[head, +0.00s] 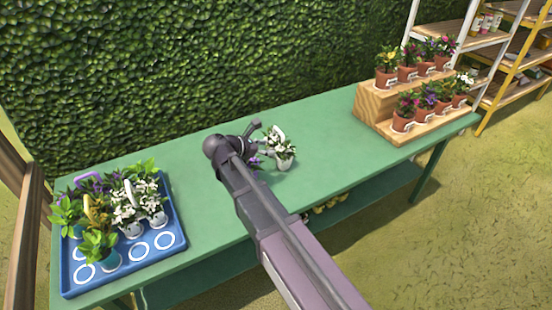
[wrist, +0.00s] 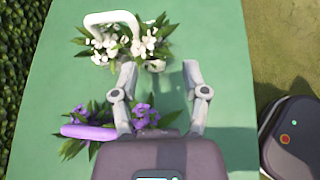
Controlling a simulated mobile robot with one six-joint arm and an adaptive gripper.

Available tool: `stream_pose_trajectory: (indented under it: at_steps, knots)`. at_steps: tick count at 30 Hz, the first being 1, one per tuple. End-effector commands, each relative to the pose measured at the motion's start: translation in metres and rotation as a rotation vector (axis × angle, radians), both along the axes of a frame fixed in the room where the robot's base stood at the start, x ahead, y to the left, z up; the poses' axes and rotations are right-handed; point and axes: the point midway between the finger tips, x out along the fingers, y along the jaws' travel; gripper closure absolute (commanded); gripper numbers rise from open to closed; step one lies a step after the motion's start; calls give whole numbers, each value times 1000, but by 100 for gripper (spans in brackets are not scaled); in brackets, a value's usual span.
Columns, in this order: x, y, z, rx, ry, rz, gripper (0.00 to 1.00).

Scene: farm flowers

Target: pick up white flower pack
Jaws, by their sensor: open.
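A white flower pack (head: 284,153) with a white handle and green leaves stands on the green table near its middle. In the wrist view the same white flower pack (wrist: 150,42) lies just beyond my fingertips, mostly ahead of the left finger. My gripper (head: 263,139) is open and empty beside it; in the wrist view my gripper (wrist: 160,70) shows both fingers spread. A purple flower pack (wrist: 140,113) with a purple handle sits beside and partly under my left finger. In the head view my arm hides most of it.
A blue tray (head: 178,232) at the table's left holds several flower packs, some white. A wooden stepped stand (head: 372,104) with several potted flowers is at the right end. The green table (head: 335,135) is clear between pack and stand. A hedge rises behind; shelves stand far right.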

Motion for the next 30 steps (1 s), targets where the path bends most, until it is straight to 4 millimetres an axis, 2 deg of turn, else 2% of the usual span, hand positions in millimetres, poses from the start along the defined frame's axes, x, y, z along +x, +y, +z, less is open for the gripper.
stream_pose_trajectory:
  at_steps: [1,3,9,22,30]
  knots:
    - [2,14,-1,-40,5,35,42]
    - [2,25,2,-89,14,71,42]
    - [2,39,6,-152,25,115,42]
    - [4,36,5,-153,25,114,42]
    - [22,18,-8,-152,26,112,42]
